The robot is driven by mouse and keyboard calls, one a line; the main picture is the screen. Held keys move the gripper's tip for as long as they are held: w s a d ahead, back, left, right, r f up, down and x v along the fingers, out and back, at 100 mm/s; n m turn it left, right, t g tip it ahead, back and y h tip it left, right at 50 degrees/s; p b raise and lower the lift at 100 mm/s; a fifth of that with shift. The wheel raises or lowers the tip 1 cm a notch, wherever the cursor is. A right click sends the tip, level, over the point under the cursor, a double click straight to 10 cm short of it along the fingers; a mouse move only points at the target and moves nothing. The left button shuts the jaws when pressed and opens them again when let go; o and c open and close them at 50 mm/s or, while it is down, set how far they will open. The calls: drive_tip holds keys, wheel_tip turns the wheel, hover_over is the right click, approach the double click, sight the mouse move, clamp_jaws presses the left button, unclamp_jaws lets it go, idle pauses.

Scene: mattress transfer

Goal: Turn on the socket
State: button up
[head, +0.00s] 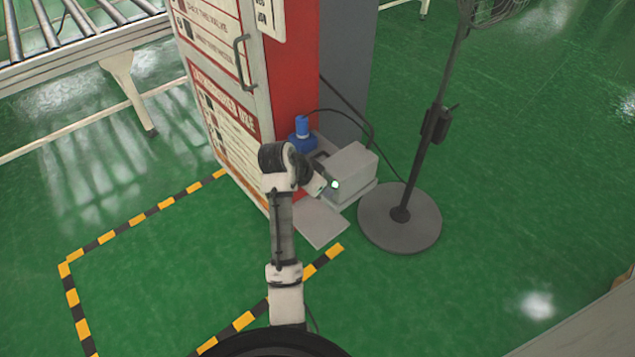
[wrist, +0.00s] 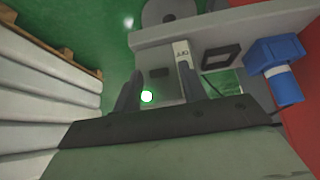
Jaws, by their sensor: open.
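The socket unit is a grey box (head: 352,170) at the foot of the red and white cabinet; it also shows in the wrist view (wrist: 160,40). Its face has a pale lettered switch-like piece (wrist: 182,52) and a black square frame (wrist: 219,55). A blue plug (head: 302,128) is beside it, at the right in the wrist view (wrist: 275,68). My gripper (wrist: 159,76) is open and empty, with its two dark fingers pointing at the box face. The right finger overlaps the lettered piece; I cannot tell whether they touch. In the head view my gripper (head: 326,186) is just in front of the box.
The tall cabinet (head: 225,100) stands left of the box. A fan's round base (head: 400,232) and pole are close on the right. A roller conveyor (head: 75,45) is at upper left. White stacked slabs (wrist: 40,95) show at left in the wrist view.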

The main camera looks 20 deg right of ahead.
drive_tip(key=p+v, duration=0.2)
drive_tip(key=v, duration=1.1)
drive_tip(key=shift+a+r, duration=0.2)
drive_tip(key=shift+r, duration=0.1)
